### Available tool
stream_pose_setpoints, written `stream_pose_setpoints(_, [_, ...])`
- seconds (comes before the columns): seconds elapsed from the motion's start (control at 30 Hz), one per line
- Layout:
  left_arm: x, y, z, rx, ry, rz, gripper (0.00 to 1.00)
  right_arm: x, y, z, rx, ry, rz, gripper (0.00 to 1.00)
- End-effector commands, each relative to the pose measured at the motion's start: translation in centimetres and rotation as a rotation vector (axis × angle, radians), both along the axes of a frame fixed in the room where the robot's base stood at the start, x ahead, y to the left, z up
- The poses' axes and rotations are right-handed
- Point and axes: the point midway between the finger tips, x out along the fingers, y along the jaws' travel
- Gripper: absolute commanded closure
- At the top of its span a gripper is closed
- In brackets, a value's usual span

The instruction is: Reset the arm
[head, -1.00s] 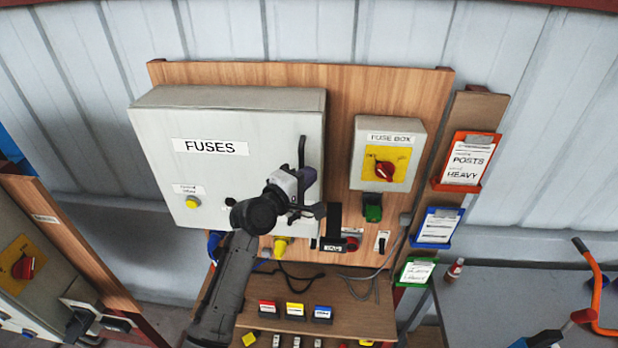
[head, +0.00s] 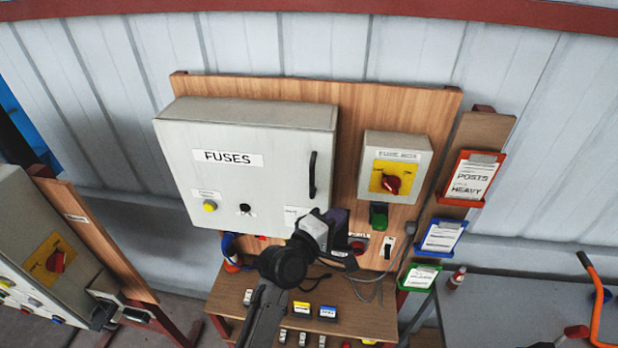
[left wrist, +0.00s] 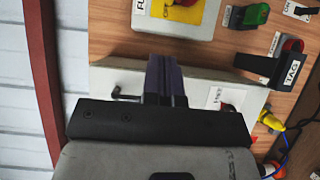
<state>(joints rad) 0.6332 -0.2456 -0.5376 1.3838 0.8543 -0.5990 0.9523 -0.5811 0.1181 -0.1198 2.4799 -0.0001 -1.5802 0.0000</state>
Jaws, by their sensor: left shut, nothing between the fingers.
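My left gripper (head: 338,217) is shut and empty, just below and right of the handle of the grey FUSES cabinet. Its dark fingers also show pressed together in the left wrist view (left wrist: 163,78). The FUSES cabinet (head: 270,140) appears closed, with a black vertical handle (head: 312,174) that stands clear of my gripper in the head view. My left arm (head: 262,315) reaches up from the bottom and hides part of the panel's lower edge. My right gripper is not in view.
A fuse box (head: 395,165) with a red knob and a green switch (head: 379,215) are right of the cabinet. A black TAG piece (left wrist: 268,66) juts out beside the fingers. Colored document holders (head: 473,177) hang farther right. A wooden shelf (head: 375,312) with several small blocks lies below.

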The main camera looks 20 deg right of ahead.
Motion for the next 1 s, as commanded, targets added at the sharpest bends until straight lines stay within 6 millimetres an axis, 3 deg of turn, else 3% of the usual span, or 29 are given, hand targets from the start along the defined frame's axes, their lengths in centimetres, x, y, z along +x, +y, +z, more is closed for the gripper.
stream_pose_setpoints(0.27, [-0.5,-0.3,-0.3,0.066,-0.077,-0.015,1.0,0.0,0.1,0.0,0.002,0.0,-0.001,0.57])
stream_pose_setpoints(0.43, [-1.5,-0.5,-2.5,0.328,-0.237,-0.11,1.0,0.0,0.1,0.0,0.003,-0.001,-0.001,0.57])
stream_pose_setpoints(0.57, [-3.0,0.4,-1.6,0.578,-0.453,-0.182,1.0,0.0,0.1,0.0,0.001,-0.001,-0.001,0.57])
stream_pose_setpoints(0.67, [-3.6,2.6,0.7,0.755,-0.619,-0.19,1.0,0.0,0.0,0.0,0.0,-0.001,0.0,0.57])
stream_pose_setpoints(0.8, [-4.0,8.1,3.7,0.986,-0.777,-0.137,1.0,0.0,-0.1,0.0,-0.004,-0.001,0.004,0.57])
stream_pose_setpoints(0.87, [-4.4,11.1,3.8,1.081,-0.8,-0.106,1.0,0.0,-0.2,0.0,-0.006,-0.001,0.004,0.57])
stream_pose_setpoints(1.0, [-6.6,19.2,1.3,1.276,-0.742,-0.029,1.0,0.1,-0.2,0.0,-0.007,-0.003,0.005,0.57])
